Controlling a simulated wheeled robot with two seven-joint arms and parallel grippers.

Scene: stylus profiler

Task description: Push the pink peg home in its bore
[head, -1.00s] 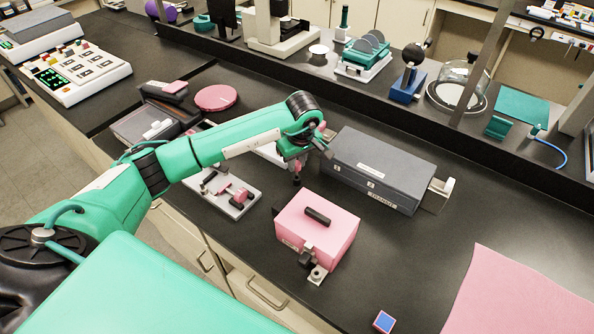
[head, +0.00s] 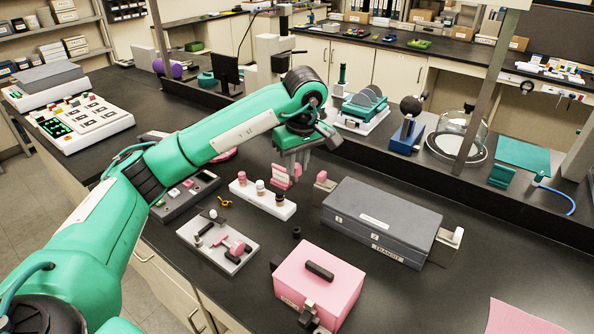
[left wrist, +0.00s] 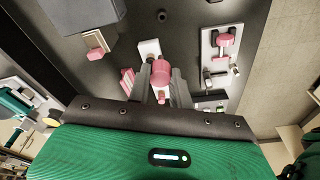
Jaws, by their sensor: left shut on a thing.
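My left gripper (head: 304,165) hangs over the bench, left of the grey case, fingers down. In the left wrist view its fingers (left wrist: 161,88) are shut on a pink cylinder, which looks like the pink peg (left wrist: 161,72). The fingers mostly hide the peg in the head view. A white bar (head: 284,211) with several small capped pegs lies left of the gripper; part of it (left wrist: 149,47) shows beyond the peg in the left wrist view. Which hole is the bore I cannot tell. My right gripper is not in view.
The grey case (head: 385,217) stands right of the gripper, a pink box (head: 335,270) in front. A white plate (head: 205,252) with a pink clamp lies front left. A small black ring (head: 296,232) and a pink block (head: 324,181) are nearby.

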